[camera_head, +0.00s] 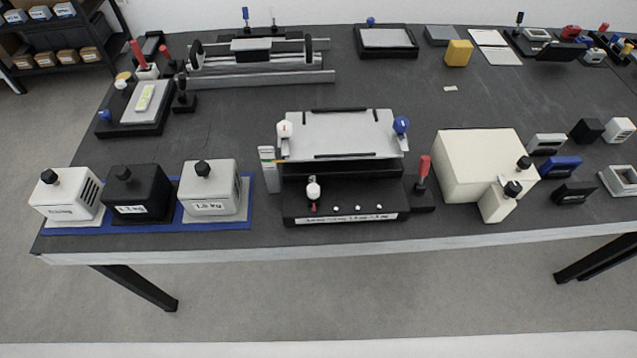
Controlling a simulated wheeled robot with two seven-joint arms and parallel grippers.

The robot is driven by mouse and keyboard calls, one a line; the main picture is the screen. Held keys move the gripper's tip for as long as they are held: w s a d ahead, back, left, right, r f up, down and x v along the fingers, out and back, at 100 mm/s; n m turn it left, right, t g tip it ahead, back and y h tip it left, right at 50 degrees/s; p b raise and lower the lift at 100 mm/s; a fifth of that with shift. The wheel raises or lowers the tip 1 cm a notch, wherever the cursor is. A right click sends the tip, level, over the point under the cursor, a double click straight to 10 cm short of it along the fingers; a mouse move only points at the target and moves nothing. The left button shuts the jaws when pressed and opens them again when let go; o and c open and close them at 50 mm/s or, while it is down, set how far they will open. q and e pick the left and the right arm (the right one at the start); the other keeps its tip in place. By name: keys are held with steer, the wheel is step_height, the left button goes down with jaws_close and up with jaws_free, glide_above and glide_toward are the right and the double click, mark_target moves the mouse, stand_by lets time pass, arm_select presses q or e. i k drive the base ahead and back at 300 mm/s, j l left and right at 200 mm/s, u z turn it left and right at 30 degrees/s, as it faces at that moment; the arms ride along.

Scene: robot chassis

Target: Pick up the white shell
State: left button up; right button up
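A large off-white box-like shell (478,160) lies on the dark table, right of centre near the front edge. A smaller off-white block (495,205) with a black knob stands against its front right corner. A white housing (67,197) and a lighter grey-white housing (209,188), both with black knobs, stand at the front left. I cannot tell for certain which one the task calls the white shell. Neither of my grippers is in view.
A black fixture (345,195) with a metal plate stands at front centre. A black housing (126,205) stands on a blue mat (248,205) at the left. Small black, blue and white parts lie at the right. The middle right of the table is mostly clear.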

mark_target(69, 197)
steer(key=j+u, duration=0.15)
steer(key=u, duration=1.4)
